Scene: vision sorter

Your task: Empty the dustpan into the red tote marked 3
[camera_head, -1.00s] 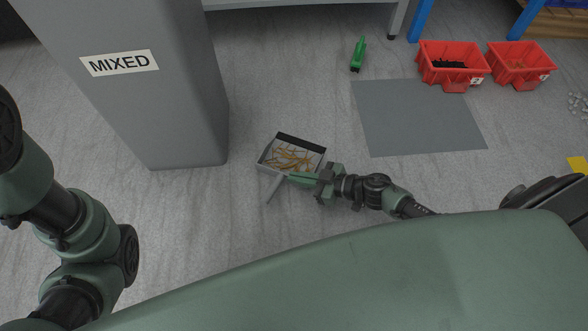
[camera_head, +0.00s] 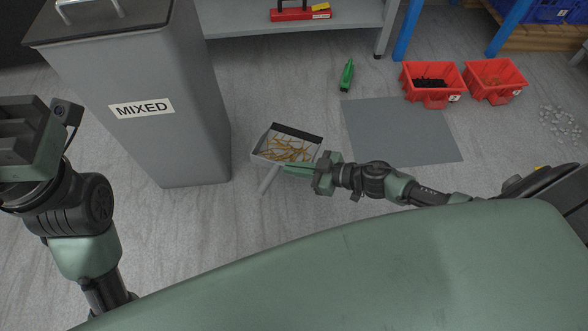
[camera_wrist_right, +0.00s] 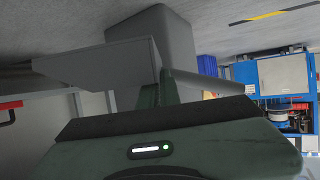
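My right gripper (camera_head: 298,169) is shut on the handle side of a grey dustpan (camera_head: 262,152) with a dark back edge. Long golden-brown pieces (camera_head: 288,151) lie in the pan. In the right wrist view the grey pan (camera_wrist_right: 100,66) shows at close range beyond the fingers; its contents are hidden there. Two red totes stand at the upper right: one with black contents (camera_head: 431,98), one with orange-brown contents (camera_head: 493,94). The right one carries a small label, too small to read surely. My left gripper (camera_head: 25,140) is at the left edge; its fingertips are unclear.
A tall grey bin marked MIXED (camera_head: 178,130) stands left of the pan. A grey floor mat (camera_head: 405,135) lies between pan and totes. A green object (camera_head: 347,75) lies beyond. Clear bits (camera_head: 560,122) are scattered at the far right. A shelf (camera_head: 250,22) stands behind.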

